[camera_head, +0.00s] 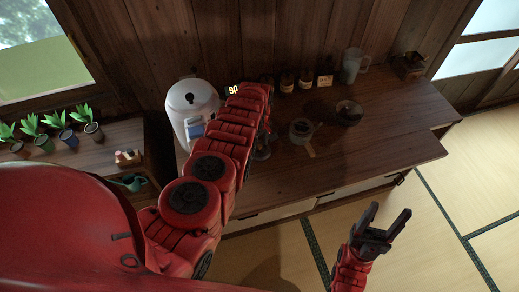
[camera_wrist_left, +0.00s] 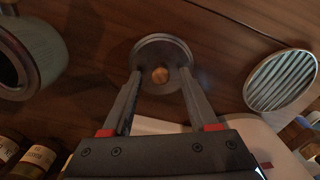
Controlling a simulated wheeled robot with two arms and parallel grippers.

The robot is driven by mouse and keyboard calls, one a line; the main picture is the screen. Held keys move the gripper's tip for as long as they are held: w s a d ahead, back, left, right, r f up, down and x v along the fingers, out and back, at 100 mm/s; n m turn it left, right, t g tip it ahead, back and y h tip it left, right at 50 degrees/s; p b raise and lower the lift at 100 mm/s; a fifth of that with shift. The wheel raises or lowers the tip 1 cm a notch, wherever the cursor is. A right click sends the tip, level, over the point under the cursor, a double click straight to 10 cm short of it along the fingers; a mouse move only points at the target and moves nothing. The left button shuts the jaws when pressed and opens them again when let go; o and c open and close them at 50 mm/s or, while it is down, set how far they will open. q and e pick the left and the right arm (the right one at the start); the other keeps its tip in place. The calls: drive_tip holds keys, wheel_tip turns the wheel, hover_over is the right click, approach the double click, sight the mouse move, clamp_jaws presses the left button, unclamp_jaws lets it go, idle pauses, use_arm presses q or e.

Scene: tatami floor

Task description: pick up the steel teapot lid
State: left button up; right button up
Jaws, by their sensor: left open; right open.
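The steel teapot lid (camera_wrist_left: 150,52) is a round grey disc with a wooden knob (camera_wrist_left: 160,75), on the dark wooden top in the left wrist view. My left gripper (camera_wrist_left: 160,82) is open over it, with one fingertip on each side of the knob. I cannot tell whether the fingers touch the lid. In the head view my left arm mostly hides this spot. A grey-green open pot (camera_wrist_left: 50,45) stands to the left in the wrist view; it shows with a handle in the head view (camera_head: 301,130). My right gripper (camera_head: 390,212) is open and empty, beyond the cabinet's front edge.
A ribbed oval disc (camera_wrist_left: 282,80) lies right of the lid. A white cooker (camera_head: 190,98), small bottles (camera_head: 286,82), a dark bowl (camera_head: 348,113) and a glass jug (camera_head: 352,66) stand on the cabinet. Its right front top (camera_head: 385,155) is clear.

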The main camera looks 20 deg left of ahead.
use_arm(q)
clamp_jaws()
idle(0.3)
